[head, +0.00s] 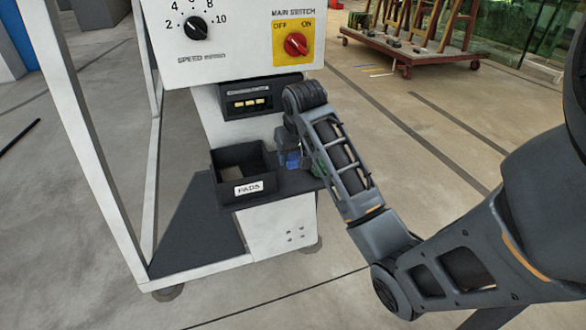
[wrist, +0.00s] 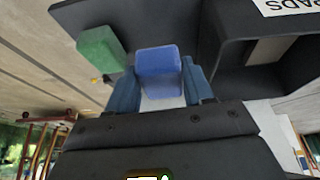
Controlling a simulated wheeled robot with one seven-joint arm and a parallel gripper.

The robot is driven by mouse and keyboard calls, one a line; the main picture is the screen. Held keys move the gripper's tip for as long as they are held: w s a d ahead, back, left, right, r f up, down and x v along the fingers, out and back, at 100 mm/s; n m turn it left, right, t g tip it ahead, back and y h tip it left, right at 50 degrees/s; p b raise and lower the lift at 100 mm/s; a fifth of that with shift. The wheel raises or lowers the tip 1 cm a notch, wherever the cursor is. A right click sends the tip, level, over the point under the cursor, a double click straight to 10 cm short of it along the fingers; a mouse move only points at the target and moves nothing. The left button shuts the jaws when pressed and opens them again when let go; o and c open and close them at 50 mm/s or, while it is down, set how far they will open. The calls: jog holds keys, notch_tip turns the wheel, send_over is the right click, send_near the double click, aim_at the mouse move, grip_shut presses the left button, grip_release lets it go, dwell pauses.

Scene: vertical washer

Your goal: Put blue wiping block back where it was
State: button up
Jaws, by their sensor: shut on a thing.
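The blue wiping block (wrist: 158,72) sits between the two fingers of my gripper (wrist: 160,88) in the wrist view, and the gripper is shut on it. In the head view the blue block (head: 292,160) shows as a small patch at the dark shelf, partly hidden by my gripper. It is low over or on the shelf; I cannot tell whether it touches. A green block (wrist: 101,48) is beside it on the shelf, and shows partly behind my arm in the head view (head: 317,165).
A black tray (head: 240,192) labelled PADS stands on the shelf (head: 285,187), left of the blocks. Above is a dark box with yellow pieces (head: 250,103). A white panel holds a speed dial (head: 195,28) and a red main switch (head: 295,43). The white frame post (head: 85,130) is at left.

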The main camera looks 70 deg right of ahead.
aim_at(294, 165)
notch_tip(294, 165, down, 4)
jog(key=shift+s+r, duration=0.1)
jog(key=shift+r, duration=0.05)
jog(key=shift+w+d+f, duration=0.15)
jog(key=shift+w+f, duration=0.05)
jog(key=shift+f, duration=0.35)
jog(key=shift+f, duration=0.1)
jog(key=o, duration=1.2)
jog(key=p+v, duration=0.1)
jog(key=v, duration=1.1)
